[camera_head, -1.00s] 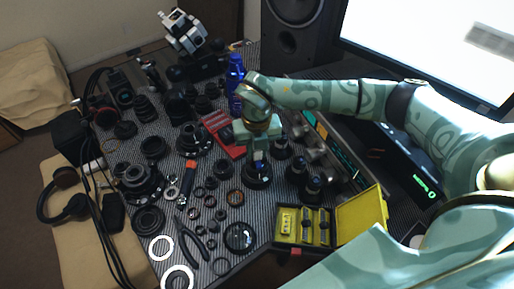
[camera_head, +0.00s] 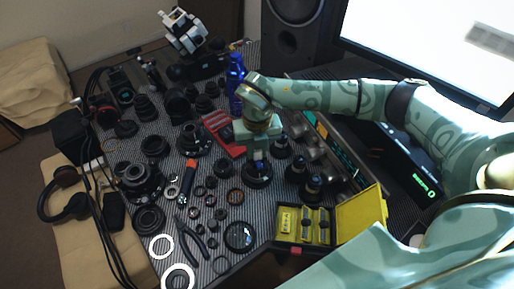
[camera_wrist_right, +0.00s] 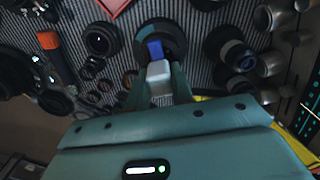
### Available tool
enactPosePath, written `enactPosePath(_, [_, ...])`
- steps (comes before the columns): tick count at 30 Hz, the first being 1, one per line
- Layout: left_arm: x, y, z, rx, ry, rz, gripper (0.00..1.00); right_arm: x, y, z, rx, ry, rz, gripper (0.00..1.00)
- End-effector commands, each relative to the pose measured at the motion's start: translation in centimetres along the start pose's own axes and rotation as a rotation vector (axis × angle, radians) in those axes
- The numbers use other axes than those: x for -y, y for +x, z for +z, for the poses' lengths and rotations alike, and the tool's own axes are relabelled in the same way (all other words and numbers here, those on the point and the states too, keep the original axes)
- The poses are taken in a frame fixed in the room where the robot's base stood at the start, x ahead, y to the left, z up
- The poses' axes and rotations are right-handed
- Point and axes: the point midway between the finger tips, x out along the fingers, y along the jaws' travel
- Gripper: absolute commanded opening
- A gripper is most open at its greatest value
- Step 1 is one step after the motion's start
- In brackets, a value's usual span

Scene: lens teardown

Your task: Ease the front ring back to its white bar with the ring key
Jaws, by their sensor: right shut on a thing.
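My right gripper (camera_wrist_right: 160,92) is shut on the ring key (camera_wrist_right: 158,68), a pale grey-white block with a blue part at its far end. The key's blue end reaches over the round black lens (camera_wrist_right: 165,36), whose dark front ring surrounds it. In the head view the right gripper (camera_head: 257,155) points down at the same lens (camera_head: 257,177) on the striped mat. I cannot tell whether the key touches the ring, and I cannot make out the white bar. My left gripper is not in view.
A yellow case (camera_head: 300,240) with its lid open lies at the mat's front right. Two dark lens parts (camera_head: 313,187) stand right of the lens. Loose rings and an orange-ended tool (camera_head: 190,165) lie left. A blue bottle (camera_head: 236,80) stands behind.

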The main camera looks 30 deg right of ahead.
Motion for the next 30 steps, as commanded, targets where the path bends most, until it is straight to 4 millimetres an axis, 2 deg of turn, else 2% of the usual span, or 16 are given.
enactPosePath(30, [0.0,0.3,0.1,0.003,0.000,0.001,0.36,0.0,1.1,0.0,0.000,-0.005,0.000,0.00])
